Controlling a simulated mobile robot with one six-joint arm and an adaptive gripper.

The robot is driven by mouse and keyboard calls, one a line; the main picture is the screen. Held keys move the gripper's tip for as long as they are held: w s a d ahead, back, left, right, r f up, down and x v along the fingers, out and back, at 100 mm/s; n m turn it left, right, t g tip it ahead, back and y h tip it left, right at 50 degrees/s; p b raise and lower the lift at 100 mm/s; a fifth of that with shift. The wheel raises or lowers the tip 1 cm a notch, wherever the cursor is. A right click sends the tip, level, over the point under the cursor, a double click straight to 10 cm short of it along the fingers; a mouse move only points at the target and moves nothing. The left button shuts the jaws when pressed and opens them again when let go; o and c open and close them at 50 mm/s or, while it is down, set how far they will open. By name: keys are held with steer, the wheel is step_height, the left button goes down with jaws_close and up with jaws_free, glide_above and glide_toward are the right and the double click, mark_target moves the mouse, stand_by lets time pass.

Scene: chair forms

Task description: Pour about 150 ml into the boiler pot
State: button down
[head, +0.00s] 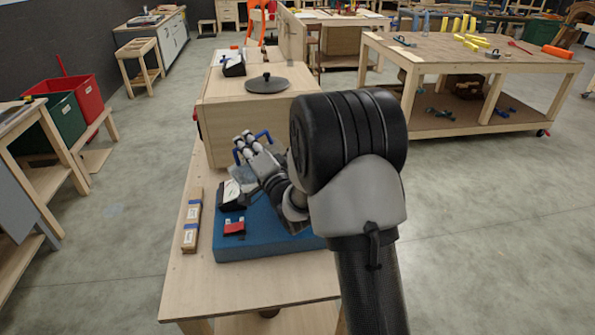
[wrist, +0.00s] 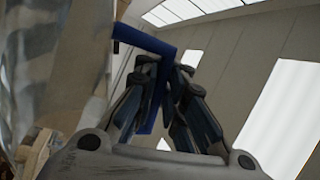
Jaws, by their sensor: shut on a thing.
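My gripper (head: 247,146) is out over the near bench, in front of a wooden box. Its fingers are shut on a blue handle (head: 264,135), which also shows between the fingers in the wrist view (wrist: 148,42). A see-through, blurred body (wrist: 60,65), seemingly a jug on that handle, fills the left of the wrist view. Its tilt and any liquid in it cannot be made out. A dark round lid with a knob (head: 267,83) lies on top of the wooden box (head: 235,112). I cannot make out the boiler pot; my arm covers part of the bench.
A blue block (head: 270,243) on the bench (head: 235,288) carries a red-and-black item (head: 234,228) and a black device (head: 230,195). Labelled wooden strips (head: 192,225) lie at its left. Another black device (head: 234,66) sits on the box. Open floor lies right.

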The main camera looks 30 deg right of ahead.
mark_target(236, 154)
steer(key=shift+d+r+m, duration=0.4)
steer(key=shift+d, duration=0.2)
stand_by(1.1)
steer(key=a+f+n+b, duration=0.1)
steer(key=n+b, duration=0.1)
steer(key=a+f+n+y+b, duration=0.1)
steer(key=a+b, duration=0.1)
steer(key=shift+a+f+n, duration=0.1)
steer(key=shift+a+n, duration=0.15)
steer(key=shift+n, duration=0.15)
steer(key=shift+s+a+n+g, duration=0.1)
steer(key=shift+a+n+g, duration=0.2)
steer(key=shift+n, duration=0.2)
steer(key=shift+a+f+n, duration=0.1)
steer(key=shift+a+n, duration=0.2)
steer(key=shift+n, duration=0.6)
steer(key=shift+f, duration=0.1)
